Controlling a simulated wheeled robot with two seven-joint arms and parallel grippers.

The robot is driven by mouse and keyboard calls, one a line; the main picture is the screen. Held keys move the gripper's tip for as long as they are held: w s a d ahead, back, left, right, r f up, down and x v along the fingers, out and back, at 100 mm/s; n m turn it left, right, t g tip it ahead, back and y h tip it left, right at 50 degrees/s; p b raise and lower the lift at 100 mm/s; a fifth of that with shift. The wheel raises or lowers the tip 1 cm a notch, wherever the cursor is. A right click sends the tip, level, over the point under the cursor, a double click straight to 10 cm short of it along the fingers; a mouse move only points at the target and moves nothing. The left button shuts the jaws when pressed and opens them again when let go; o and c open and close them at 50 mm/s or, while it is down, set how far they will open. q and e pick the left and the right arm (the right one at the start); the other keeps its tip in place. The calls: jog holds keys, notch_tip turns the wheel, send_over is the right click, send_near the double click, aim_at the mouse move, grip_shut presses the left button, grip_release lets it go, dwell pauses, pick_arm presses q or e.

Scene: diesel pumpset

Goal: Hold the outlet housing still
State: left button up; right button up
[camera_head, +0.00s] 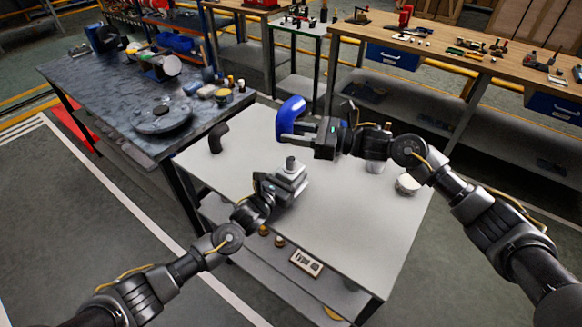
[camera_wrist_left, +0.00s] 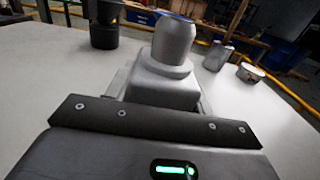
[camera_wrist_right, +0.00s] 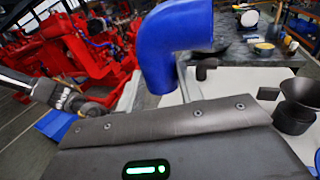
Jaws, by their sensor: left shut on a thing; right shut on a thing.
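The grey outlet housing (camera_head: 291,168) stands upright on the white table, its round neck pointing up. My left gripper (camera_head: 286,189) is shut on its blocky base; in the left wrist view the housing (camera_wrist_left: 173,60) sits between the fingers, its lower part partly hidden by the gripper. My right gripper (camera_head: 296,137) is shut on a blue elbow hose (camera_head: 290,114) and holds it above the table, behind the housing in the head view. In the right wrist view the hose (camera_wrist_right: 178,42) bends to the right at its top. The hose and the housing are apart.
A black elbow pipe (camera_head: 217,138) stands at the table's left. A white round container (camera_head: 407,183) stands at the right. The white table's (camera_head: 350,235) front right is clear.

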jog(key=shift+w+d+f, duration=0.85)
jog(key=shift+w+f, duration=0.05)
jog(key=shift+f, duration=0.05)
send_over(301, 170)
jog(key=shift+f, duration=2.9)
jog(key=shift+f, duration=2.3)
jog(key=o, duration=1.1)
jog(key=shift+r, duration=0.1)
jog(key=shift+o, duration=0.2)
jog(key=v, duration=1.2)
jog(key=shift+a+r, duration=0.1)
